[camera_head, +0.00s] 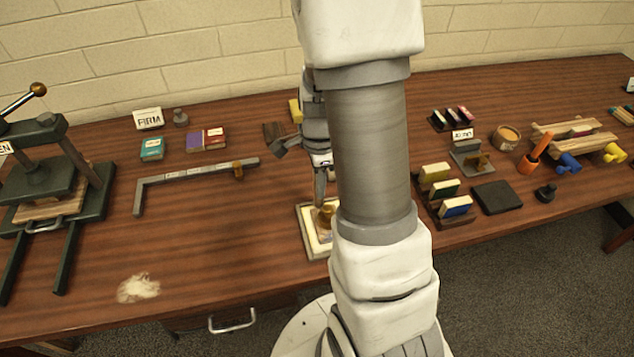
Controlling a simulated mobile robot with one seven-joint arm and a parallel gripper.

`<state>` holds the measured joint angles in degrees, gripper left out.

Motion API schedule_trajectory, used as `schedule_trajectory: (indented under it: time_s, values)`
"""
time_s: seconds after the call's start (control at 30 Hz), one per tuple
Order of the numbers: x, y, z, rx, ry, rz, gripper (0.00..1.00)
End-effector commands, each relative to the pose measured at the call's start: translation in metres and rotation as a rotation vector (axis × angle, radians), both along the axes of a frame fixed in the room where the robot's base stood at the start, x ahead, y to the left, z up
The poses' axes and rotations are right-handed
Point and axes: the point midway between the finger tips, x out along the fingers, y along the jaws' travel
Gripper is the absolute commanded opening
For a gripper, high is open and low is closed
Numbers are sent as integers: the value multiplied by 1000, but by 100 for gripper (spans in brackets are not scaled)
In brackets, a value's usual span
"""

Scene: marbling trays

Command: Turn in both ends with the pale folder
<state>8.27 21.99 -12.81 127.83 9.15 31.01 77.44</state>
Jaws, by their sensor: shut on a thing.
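My gripper (321,200) points down over a small pale-bordered board or tray (308,236) at the table's front edge, left of my arm. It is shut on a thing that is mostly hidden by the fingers. I cannot tell whether this is the pale folder. A small brass-coloured piece (326,213) shows at the fingertips, over the board; I cannot tell whether it is held or lies there. My arm covers the board's right part. The ends named in the task cannot be made out.
A green press (47,195) stands at left. Right of my arm are a rack of coloured blocks (445,193), a dark pad (496,197) and an orange cup (530,163).

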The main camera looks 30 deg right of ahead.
Motion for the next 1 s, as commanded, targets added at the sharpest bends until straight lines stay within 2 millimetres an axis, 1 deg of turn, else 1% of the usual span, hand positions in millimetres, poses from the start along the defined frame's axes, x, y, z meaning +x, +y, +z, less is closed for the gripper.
schedule_trajectory:
  time_s: [0.37, 0.67, 1.0]
  values:
    - [0, -1, 0, 0, 0, -1, 0]
    - [-3, -9, 0, 0, 0, -3, 0]
    - [-2, -9, 0, 0, 0, -1, 0]
